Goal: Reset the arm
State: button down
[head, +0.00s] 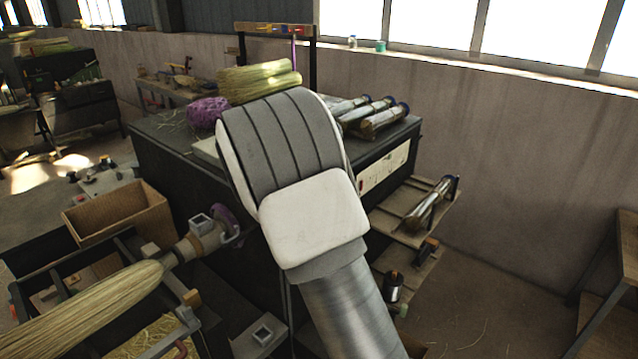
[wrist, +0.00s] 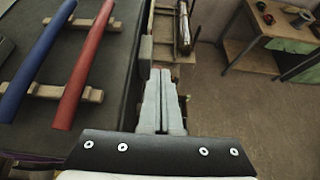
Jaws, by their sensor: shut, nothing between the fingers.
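My gripper (wrist: 161,75) shows in the wrist view, its two grey fingers together with nothing between them. It is beside the edge of the dark workbench, over the gap to the right of the bench top. In the head view my arm reaches up across the middle, and its end and the gripper are hidden behind my own white and grey link. The dark workbench (head: 165,150) stands behind the arm.
A red handle (wrist: 84,65) and a blue handle (wrist: 38,58) lie on wooden racks left of the gripper. Broom straw bundles (head: 258,80) and metal cylinders (head: 375,115) lie on the bench. A broom (head: 90,308) is at lower left. A small table (wrist: 262,40) stands right, with open floor before it.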

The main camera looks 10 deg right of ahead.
jog(key=s+d+r+m+g+y+b, duration=0.1)
jog(key=s+r+m+y, duration=0.15)
jog(key=s+m, duration=0.55)
jog(key=s+d+r+m+g+y, duration=0.1)
jog(key=s+d+r+m+y, duration=0.3)
jog(key=s, duration=0.7)
jog(key=s+a+m+y, duration=0.1)
jog(key=s+a+m, duration=0.2)
jog(key=s, duration=0.4)
jog(key=s+a+f+m+y, duration=0.1)
jog(key=s+a+m, duration=0.2)
jog(key=s+m, duration=0.2)
jog(key=s+a+f+m+y+b, duration=0.1)
jog(key=s+a+m, duration=0.2)
jog(key=s, duration=0.6)
jog(key=shift+s+a+f+m+t, duration=0.2)
jog(key=shift+a+f+m+t, duration=0.15)
jog(key=shift+m, duration=0.75)
jog(key=shift+r, duration=0.1)
